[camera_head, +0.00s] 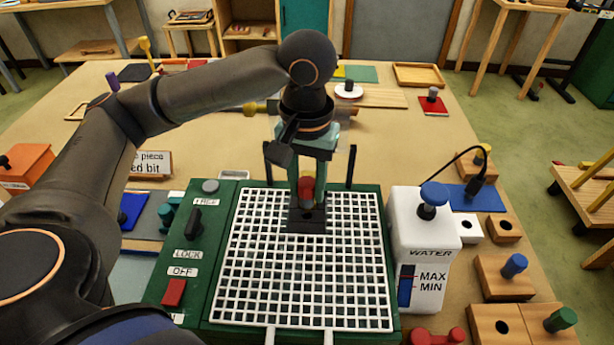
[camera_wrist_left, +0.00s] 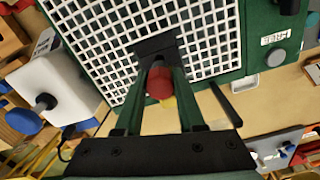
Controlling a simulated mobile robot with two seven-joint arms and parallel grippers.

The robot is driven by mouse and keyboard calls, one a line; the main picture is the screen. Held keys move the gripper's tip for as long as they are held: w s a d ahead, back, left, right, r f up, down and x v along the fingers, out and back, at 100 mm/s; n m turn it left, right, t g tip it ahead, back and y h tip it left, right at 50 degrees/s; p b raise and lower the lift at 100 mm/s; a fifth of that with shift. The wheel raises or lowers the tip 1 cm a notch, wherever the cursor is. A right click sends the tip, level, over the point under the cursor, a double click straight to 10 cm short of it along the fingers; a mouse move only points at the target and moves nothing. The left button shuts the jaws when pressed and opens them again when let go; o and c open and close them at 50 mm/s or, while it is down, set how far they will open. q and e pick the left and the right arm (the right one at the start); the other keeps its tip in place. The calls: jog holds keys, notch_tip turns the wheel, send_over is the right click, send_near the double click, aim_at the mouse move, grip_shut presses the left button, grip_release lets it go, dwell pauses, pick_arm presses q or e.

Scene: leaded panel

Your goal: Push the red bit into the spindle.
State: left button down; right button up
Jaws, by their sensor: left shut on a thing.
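The red bit (camera_head: 306,188) is between the green fingers of my left gripper (camera_head: 307,196), over the back part of the white grid (camera_head: 290,290) of the green machine. The red bit also shows between the fingers in the left wrist view (camera_wrist_left: 159,82). The fingers are shut on it. A black block (camera_head: 306,219) is at the finger ends, over the grid. The spindle is not clearly seen, and I cannot tell whether the bit touches it. A black lever (camera_head: 195,223) is on the machine's left panel, between FREE and LOCK labels. My right gripper is out of view.
A red switch (camera_head: 174,292) is below the OFF label. Two black posts stand at the grid's back edge. A white water tank (camera_head: 425,235) with a blue knob is to the right. Wooden blocks with colored pegs line the right side. A sign (camera_head: 150,163) stands at left.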

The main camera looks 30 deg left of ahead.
aim_at(307, 199)
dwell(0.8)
pick_arm(q)
jog(key=shift+p, duration=0.7)
jog(key=shift+f, duration=1.7)
dwell(0.6)
jog(key=shift+c, duration=2.2)
grip_release()
notch_tip(307, 199, up, 12)
jog(key=shift+r, duration=0.25)
